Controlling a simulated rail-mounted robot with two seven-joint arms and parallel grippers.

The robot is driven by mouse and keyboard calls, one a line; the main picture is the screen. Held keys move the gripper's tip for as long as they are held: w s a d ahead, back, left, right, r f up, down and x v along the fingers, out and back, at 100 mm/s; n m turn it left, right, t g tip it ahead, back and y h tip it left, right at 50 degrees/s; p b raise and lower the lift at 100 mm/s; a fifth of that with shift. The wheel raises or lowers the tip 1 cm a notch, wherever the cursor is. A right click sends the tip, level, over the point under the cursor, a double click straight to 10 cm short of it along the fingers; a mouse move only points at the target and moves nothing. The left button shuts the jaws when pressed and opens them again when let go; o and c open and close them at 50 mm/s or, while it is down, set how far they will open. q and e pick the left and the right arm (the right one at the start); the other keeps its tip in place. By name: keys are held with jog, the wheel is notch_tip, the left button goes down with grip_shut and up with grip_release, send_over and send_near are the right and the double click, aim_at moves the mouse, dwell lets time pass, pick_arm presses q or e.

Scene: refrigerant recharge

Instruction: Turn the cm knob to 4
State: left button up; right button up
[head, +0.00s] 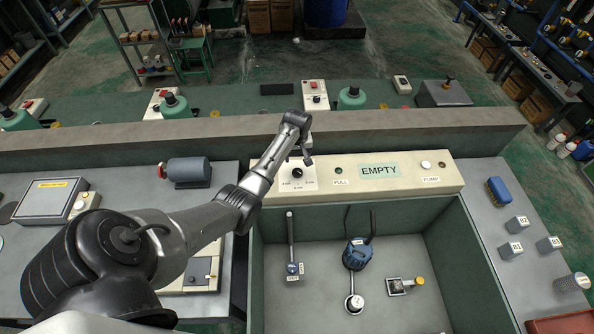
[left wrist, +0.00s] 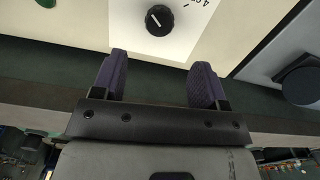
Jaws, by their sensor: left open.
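The cm knob (head: 297,172) is a small black dial on a white plate (head: 311,185) with small cm labels, on the sloped cream panel. In the left wrist view the knob (left wrist: 159,20) carries a white pointer line, slanting toward the upper left there; a label partly reading 4 (left wrist: 207,3) lies to its upper right. My left gripper (head: 307,156) is over the panel close to the knob. Its padded fingers (left wrist: 160,75) are open and empty, with the knob beyond their tips, not between them. My right gripper is not in view.
The panel also has a FULL light (head: 339,171), an EMPTY display (head: 379,171) and a PUMP button (head: 426,165). Below it is a recessed bay with a lever (head: 291,245) and a blue device (head: 356,255). A grey motor (head: 189,170) stands left; a raised ledge (head: 400,128) runs behind.

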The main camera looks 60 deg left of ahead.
aim_at(297, 171)
pick_arm(q)
notch_tip(297, 171, down, 9)
jog(key=shift+f+b, duration=0.2)
jog(key=shift+b, duration=0.6)
jog(key=shift+c, duration=0.3)
jog(key=c, duration=0.9)
jog(key=shift+o, duration=0.2)
